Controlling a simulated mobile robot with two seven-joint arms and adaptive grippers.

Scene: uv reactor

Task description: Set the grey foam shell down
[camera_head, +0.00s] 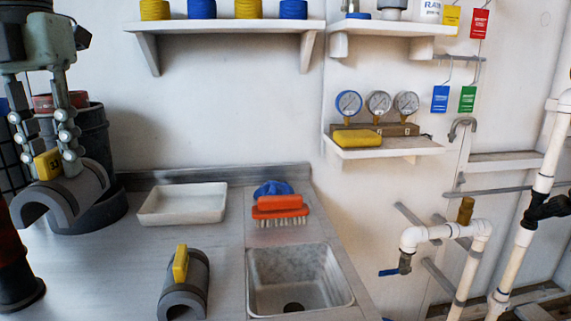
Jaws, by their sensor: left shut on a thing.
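My left gripper (47,163) comes down from the upper left. It is shut on the yellow grip block of a grey foam shell (78,191), an arched half-pipe piece with its hollow side down. The held shell is at the left of the view, in front of dark round containers. I cannot tell whether it touches the counter. A second grey foam shell (186,297) with a yellow block on top rests on the counter (130,265), left of the sink. My right gripper is not in view.
A white tray (183,204) lies at the back of the counter. An orange brush (280,207) and blue cloth sit behind the sink (298,275). A dark bucket (93,135) stands behind the held shell. Counter between the two shells is clear. White pipes (450,232) stand right.

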